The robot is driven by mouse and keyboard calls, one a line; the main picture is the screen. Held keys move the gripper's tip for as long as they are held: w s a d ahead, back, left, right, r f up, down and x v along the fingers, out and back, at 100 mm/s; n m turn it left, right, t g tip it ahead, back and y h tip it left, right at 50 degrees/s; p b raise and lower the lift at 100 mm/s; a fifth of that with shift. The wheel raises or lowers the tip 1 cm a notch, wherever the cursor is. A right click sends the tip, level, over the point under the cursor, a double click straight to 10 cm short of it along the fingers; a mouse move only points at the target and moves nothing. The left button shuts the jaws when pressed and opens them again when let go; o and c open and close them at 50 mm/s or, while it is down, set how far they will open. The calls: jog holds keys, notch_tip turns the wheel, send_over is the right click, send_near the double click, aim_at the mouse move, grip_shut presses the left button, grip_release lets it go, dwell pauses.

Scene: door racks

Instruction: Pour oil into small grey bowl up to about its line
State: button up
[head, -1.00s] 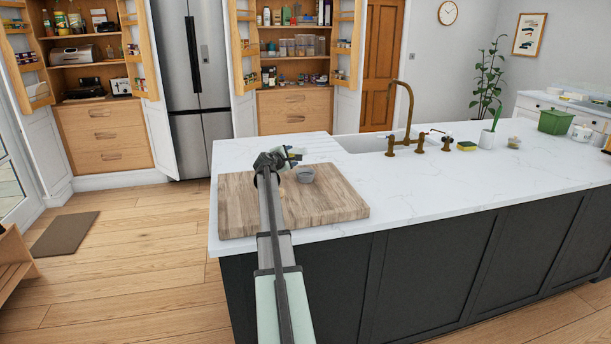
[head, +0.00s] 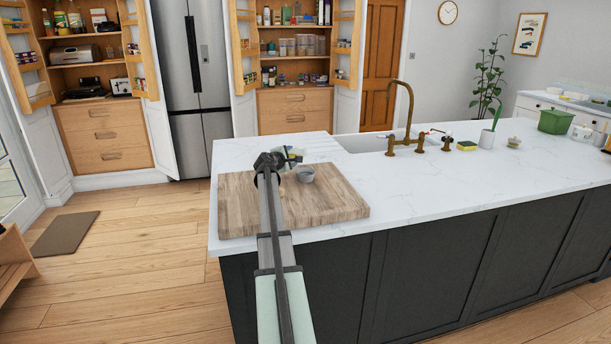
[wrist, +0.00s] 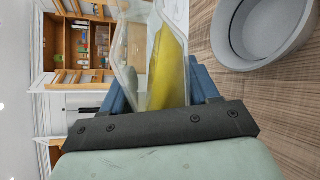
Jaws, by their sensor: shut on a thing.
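My gripper (head: 284,160) is above the wooden board, shut on a clear container (wrist: 137,75) of yellow oil (wrist: 170,72). In the wrist view its blue fingers (wrist: 160,90) are on either side of the container. The container is strongly tilted, and the oil lies along its lower side. I see no stream leaving it. The small grey bowl (head: 306,175) stands on the board, just beside and below the container in the head view. It also shows in the wrist view (wrist: 228,40), partly cut off. I see no yellow in its visible inside.
The wooden board (head: 335,205) lies on the white island top (head: 450,180). A small pale thing (head: 281,192) is on the board by my arm. A sink with a brass tap (head: 407,120) is behind. A yellow sponge (head: 466,146) stands farther right.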

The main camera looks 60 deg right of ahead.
jog(key=shift+f, duration=0.1)
dwell(0.9)
jog(key=shift+w+f+m+t+p, duration=0.3)
jog(key=shift+f+m+t+p, duration=0.15)
jog(key=shift+f+m, duration=0.4)
dwell(1.6)
jog(key=shift+a+r+m, duration=0.1)
jog(key=shift+r+m, duration=0.3)
jog(key=shift+m, duration=0.05)
dwell(1.7)
jog(key=shift+f, duration=0.2)
jog(key=shift+r+n, duration=0.35)
jog(key=shift+n, duration=0.45)
jog(key=shift+s+r+n+g, duration=0.25)
jog(key=shift+r+n+g, duration=0.1)
jog(key=shift+g, duration=0.1)
